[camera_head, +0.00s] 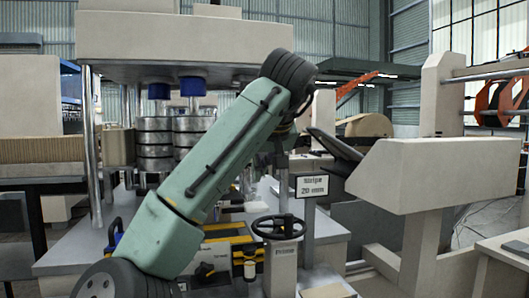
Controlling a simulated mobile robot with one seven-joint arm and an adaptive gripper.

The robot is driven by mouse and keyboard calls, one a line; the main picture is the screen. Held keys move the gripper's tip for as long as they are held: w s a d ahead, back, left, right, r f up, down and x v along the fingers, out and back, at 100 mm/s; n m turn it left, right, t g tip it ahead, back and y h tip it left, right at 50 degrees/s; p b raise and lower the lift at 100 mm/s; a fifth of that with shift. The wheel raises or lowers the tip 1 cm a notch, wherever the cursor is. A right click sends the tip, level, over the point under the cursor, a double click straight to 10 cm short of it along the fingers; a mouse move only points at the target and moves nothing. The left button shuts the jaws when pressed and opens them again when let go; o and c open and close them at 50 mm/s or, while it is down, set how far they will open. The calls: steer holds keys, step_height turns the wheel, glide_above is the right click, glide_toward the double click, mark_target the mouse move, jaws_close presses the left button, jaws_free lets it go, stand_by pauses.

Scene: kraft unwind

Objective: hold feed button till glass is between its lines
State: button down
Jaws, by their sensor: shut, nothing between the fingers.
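My green arm crosses the middle of the view, and its far end goes down behind its own upper link. My gripper cannot be made out; it is hidden behind the arm or among the machine parts. No feed button and no glass with lines can be made out from here. The area behind my arm, where machine parts stand close together, is partly covered.
A black handwheel (278,227) tops a pale post right of my arm. Yellow-and-black equipment (213,262) lies low behind my arm. Stacked metal rolls (154,145) stand left. A large beige machine arm (430,172) juts in right.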

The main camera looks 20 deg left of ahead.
mark_target(259, 206)
steer(key=f, duration=0.2)
steer(key=w+f, duration=0.1)
steer(key=f, duration=0.1)
steer(key=shift+a, duration=0.4)
steer(key=shift+f+p, duration=0.3)
steer(key=shift+f, duration=0.4)
